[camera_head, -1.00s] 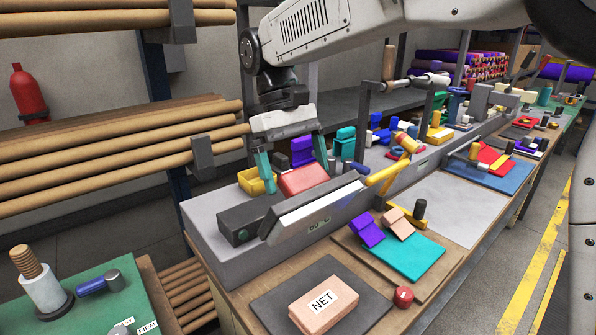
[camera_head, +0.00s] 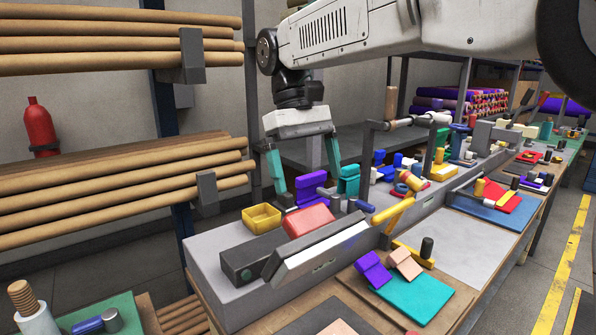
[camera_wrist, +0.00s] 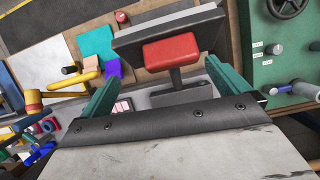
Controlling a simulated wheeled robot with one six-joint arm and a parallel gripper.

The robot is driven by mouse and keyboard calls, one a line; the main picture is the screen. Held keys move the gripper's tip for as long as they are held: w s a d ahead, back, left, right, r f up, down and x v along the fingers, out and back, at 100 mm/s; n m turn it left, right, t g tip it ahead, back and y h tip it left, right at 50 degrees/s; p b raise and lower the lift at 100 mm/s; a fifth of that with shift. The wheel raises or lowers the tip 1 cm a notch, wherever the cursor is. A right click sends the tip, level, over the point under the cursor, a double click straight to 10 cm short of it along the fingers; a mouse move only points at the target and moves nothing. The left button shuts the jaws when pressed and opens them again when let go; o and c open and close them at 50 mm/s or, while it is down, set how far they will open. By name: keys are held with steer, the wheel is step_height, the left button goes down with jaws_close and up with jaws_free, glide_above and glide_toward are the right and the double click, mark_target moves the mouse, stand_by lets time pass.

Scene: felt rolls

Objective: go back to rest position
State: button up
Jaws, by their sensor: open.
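My gripper (camera_head: 304,170) hangs from my arm over the back of the grey machine base (camera_head: 215,262), fingers pointing down. Its two teal fingers are apart with nothing held between them. In the wrist view my gripper (camera_wrist: 158,92) also shows spread fingers. A red block (camera_head: 309,221) lies on the machine just in front of the fingers, and it also shows in the wrist view (camera_wrist: 171,50). A yellow open box (camera_head: 262,218) is left of the fingers. A purple block (camera_head: 311,189) is close by the right finger.
A rack of cardboard rolls (camera_head: 120,180) stands at the left, with a red extinguisher (camera_head: 40,127) behind. A grey post frame (camera_head: 372,150) and a yellow lever (camera_head: 394,214) stand right of my gripper. Purple and cyan felt pieces (camera_head: 418,297) lie on the board in front.

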steer(key=s+d+f+m+t+y, duration=0.1)
steer(key=s+d+m, duration=0.1)
steer(key=s+d, duration=0.55)
steer(key=s+d+f+m+t+y, duration=0.15)
steer(key=s+d, duration=0.25)
steer(key=d, duration=0.6)
steer(key=s+d+f+m+t, duration=0.1)
steer(key=s+d+f+m, duration=0.1)
steer(key=s+d+f, duration=0.2)
steer(key=s+d+f+m+t, duration=0.1)
steer(key=s+d+f, duration=0.3)
steer(key=s, duration=0.5)
step_height(320, 180, down, 2)
steer(key=shift+d+f+m, duration=0.15)
steer(key=shift+m, duration=0.3)
